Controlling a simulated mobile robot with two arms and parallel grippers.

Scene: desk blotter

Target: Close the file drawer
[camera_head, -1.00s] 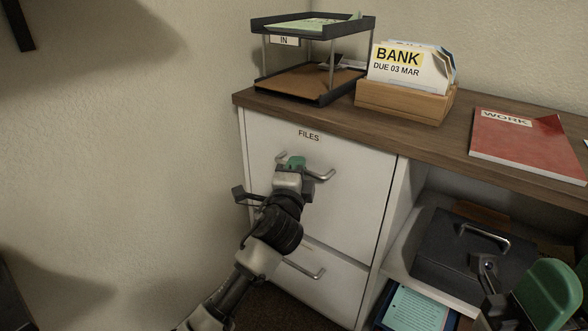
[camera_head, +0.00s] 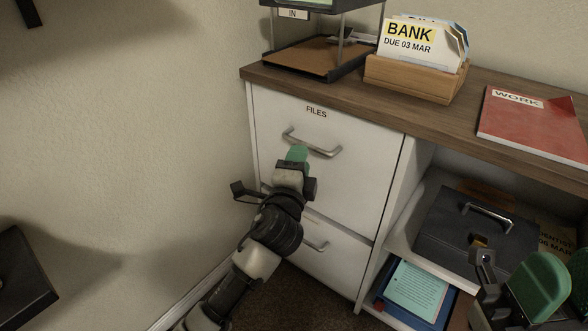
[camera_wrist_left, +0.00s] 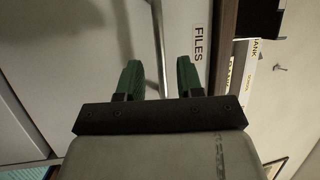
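The file drawer (camera_head: 352,170) is the upper white front labelled FILES. It looks flush with the cabinet under the desktop, with no clear gap. Its metal bar handle (camera_head: 318,148) is near the top of the front. My left gripper (camera_head: 297,156) is in front of the drawer, just below the handle and overlapping its lower edge in the head view. In the left wrist view its two green fingers (camera_wrist_left: 158,80) are apart, with the handle bar (camera_wrist_left: 159,40) showing between and beyond them. My right gripper (camera_head: 540,288) is at the lower right, partly cut off.
A lower drawer (camera_head: 330,275) has its own handle. On the wooden desktop (camera_head: 455,120) are a letter tray (camera_head: 315,62), a wooden file holder (camera_head: 410,80) and a red WORK folder (camera_head: 535,125). A dark case (camera_head: 475,235) sits on the open shelf. The wall is close on the left.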

